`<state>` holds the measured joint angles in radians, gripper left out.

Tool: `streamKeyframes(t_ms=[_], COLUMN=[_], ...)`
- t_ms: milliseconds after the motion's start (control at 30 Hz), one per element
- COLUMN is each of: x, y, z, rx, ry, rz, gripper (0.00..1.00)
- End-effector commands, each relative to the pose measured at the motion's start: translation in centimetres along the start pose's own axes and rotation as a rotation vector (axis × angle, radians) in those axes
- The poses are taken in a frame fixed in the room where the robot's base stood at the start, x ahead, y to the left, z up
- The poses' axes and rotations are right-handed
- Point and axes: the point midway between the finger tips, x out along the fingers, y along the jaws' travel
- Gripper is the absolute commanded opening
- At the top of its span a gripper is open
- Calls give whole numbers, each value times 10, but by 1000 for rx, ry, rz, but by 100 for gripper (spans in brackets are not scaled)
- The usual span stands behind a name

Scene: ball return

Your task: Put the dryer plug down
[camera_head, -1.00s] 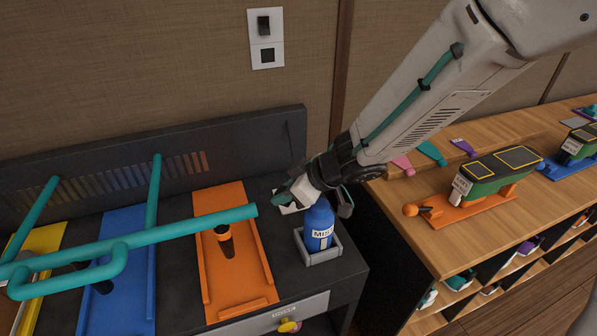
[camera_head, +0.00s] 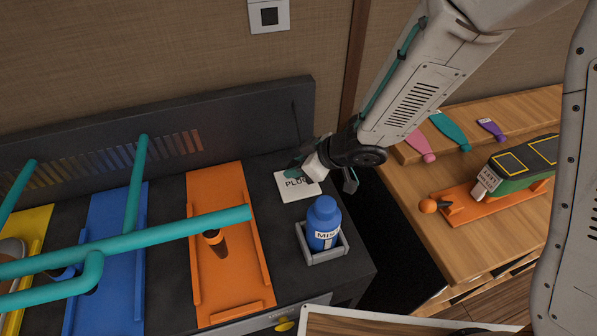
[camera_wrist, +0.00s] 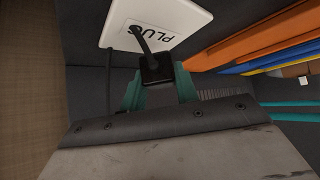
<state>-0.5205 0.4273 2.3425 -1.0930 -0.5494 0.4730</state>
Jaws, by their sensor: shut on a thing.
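The black dryer plug (camera_wrist: 156,70) is between the teal fingers of my gripper (camera_wrist: 160,92) in the wrist view. My gripper is shut on it. A dark cord runs from the plug across a white plate marked PLUG (camera_wrist: 165,22). The plug overlaps the plate's near edge in that view; I cannot tell whether they touch. In the head view my gripper (camera_head: 322,172) is at the right side of the white plate (camera_head: 294,187) on the dark counter, and the plug is hidden there.
A blue bottle (camera_head: 323,220) stands in a grey holder (camera_head: 322,256) just in front of my gripper. An orange tray (camera_head: 228,270) lies to the left, with teal rails (camera_head: 180,228) over the trays. A wooden counter (camera_head: 412,205) is across a dark gap at right.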

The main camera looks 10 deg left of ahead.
Motion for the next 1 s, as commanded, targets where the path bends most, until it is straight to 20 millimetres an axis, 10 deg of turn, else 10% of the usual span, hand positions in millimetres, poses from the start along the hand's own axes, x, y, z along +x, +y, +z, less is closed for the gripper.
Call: streamKeyframes(t_ms=[567, 600, 667, 1000], x=[20, 20, 20, 17], y=[0, 0, 1, 1], z=[21, 20, 20, 18], rx=[1, 1, 1, 1], ry=[-1, -1, -1, 1], rz=[0, 0, 0, 1], gripper=[5, 39, 52, 52])
